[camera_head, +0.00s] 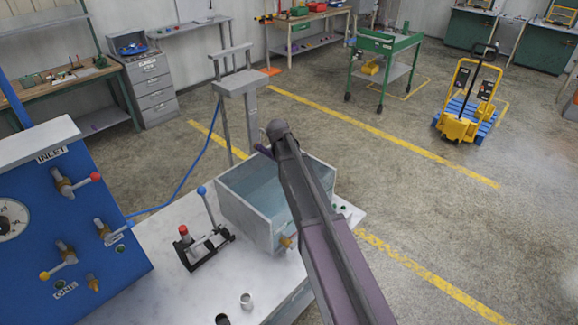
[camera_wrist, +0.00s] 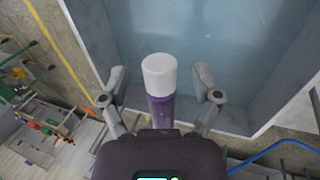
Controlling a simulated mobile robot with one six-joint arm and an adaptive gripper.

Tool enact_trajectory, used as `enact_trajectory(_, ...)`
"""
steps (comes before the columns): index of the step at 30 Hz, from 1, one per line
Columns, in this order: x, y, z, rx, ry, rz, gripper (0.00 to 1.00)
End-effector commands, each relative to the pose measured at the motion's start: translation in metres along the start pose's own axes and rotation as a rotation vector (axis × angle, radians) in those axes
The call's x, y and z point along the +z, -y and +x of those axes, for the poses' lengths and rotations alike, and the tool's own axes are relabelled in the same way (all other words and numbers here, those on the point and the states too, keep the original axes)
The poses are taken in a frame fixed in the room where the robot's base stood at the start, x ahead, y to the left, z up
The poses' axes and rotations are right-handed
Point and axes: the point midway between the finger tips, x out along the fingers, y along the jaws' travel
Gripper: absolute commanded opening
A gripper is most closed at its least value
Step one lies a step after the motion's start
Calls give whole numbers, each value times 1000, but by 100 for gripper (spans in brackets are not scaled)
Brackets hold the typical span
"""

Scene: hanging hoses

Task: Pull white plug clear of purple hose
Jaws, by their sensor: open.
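The white plug (camera_wrist: 160,72) is a short, blunt cylinder in the middle of the wrist view. It sits on the end of the purple hose (camera_wrist: 161,109), whose lower part is hidden behind my gripper's body. My gripper (camera_wrist: 160,76) is open, with one finger on each side of the plug and a visible gap on both sides. In the head view my arm hides the plug and most of my gripper. A small purple piece beside the arm's far end may be hose or gripper; I cannot tell.
An open grey tank (camera_head: 246,213) with a bluish inside stands on the white bench (camera_head: 160,262), below and behind the plug in the wrist view. A black stand with a blue-knobbed lever (camera_head: 206,205) is left of the tank. A blue valve panel (camera_head: 75,215) stands further left.

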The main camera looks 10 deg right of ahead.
Motion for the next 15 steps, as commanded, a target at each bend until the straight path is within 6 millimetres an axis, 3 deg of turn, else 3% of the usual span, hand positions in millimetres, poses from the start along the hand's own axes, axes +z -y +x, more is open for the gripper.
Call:
enact_trajectory(7, 0, 0, 0, 0, 0, 0, 78)
enact_trajectory(15, 0, 0, 0, 0, 0, 0, 0)
